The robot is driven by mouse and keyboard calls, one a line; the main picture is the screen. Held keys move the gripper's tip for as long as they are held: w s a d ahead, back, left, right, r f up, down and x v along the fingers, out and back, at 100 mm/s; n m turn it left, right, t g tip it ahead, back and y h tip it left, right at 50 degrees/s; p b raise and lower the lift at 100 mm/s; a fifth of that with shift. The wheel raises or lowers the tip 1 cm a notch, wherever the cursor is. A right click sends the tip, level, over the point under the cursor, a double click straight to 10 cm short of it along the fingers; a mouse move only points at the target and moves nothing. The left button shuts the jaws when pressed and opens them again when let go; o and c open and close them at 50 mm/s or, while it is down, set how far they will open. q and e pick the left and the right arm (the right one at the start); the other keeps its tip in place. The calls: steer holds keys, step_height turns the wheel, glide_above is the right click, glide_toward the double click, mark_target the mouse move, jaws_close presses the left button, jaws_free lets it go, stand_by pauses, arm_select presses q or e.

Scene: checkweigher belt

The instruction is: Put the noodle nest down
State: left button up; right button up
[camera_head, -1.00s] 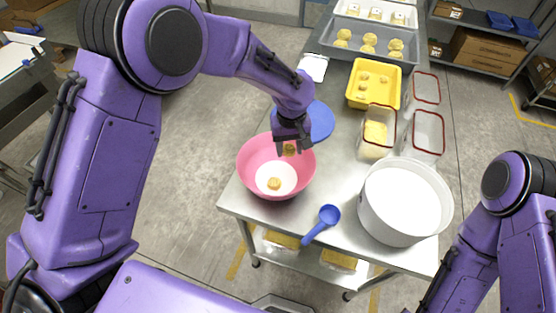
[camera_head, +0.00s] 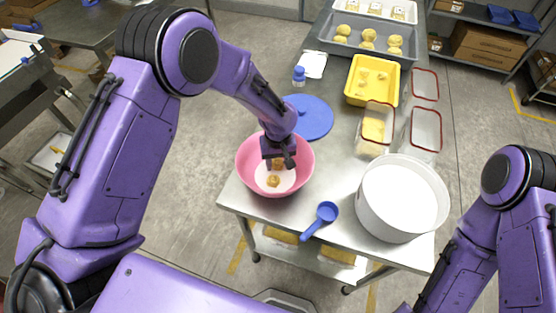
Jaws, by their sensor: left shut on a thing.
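My left gripper (camera_head: 279,159) is inside the pink bowl (camera_head: 247,158), shut on a noodle nest (camera_head: 278,164) low over the bowl's pale bottom. I cannot tell whether the held nest touches the bottom. Another noodle nest (camera_head: 273,181) lies in the bowl just in front of it. More nests (camera_head: 368,37) sit in the grey tray (camera_head: 325,44) at the back. My right arm is at the right edge of the view; its gripper is out of view.
A blue scoop (camera_head: 324,213) lies right of the bowl, beside a large white tub (camera_head: 403,195). A blue lid (camera_head: 315,118) lies behind the bowl. A yellow tray (camera_head: 372,94) and red-rimmed clear containers (camera_head: 425,128) stand farther back.

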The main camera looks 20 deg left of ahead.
mark_target(278, 163)
arm_select(q)
steer(key=shift+f, duration=0.2)
steer(key=o, duration=1)
step_height(278, 163, up, 13)
steer(key=shift+r+b, duration=0.15)
steer(key=shift+b, duration=0.55)
